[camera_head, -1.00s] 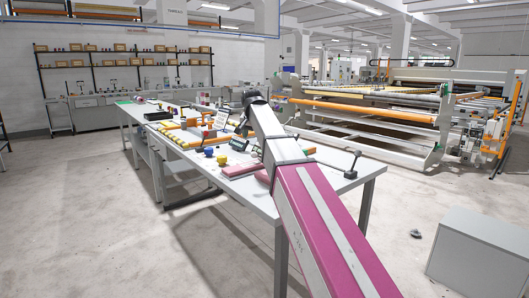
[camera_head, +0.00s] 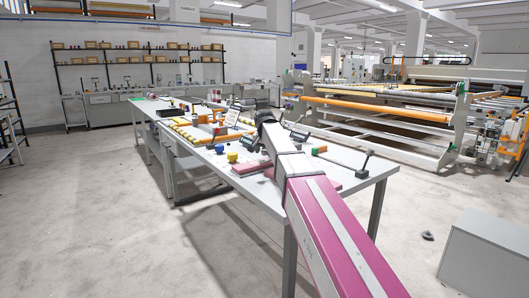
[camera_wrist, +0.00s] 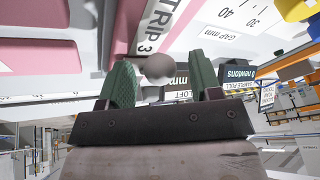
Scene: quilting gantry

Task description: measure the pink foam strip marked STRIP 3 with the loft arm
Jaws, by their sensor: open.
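In the wrist view, the white label STRIP 3 (camera_wrist: 153,28) lies on a pink foam strip (camera_wrist: 180,10) beyond my fingertips. My gripper (camera_wrist: 160,62) is open, its two green fingers apart. A grey ball knob (camera_wrist: 157,67) shows between the fingers; I cannot tell whether it touches them or belongs to the loft arm. A dark readout marked LOFT mm (camera_wrist: 180,90) is partly hidden behind the right finger. In the head view, pink pieces (camera_head: 249,168) lie on the table beside my arm, their labels unreadable.
The wrist view also shows a GAP mm scale (camera_wrist: 222,32), a newtons readout (camera_wrist: 240,78) and a yellow part (camera_wrist: 298,8). In the head view, a black ball-ended lever (camera_head: 364,163) stands near the right end of the table (camera_head: 270,195). A grey cabinet (camera_head: 487,250) is at right.

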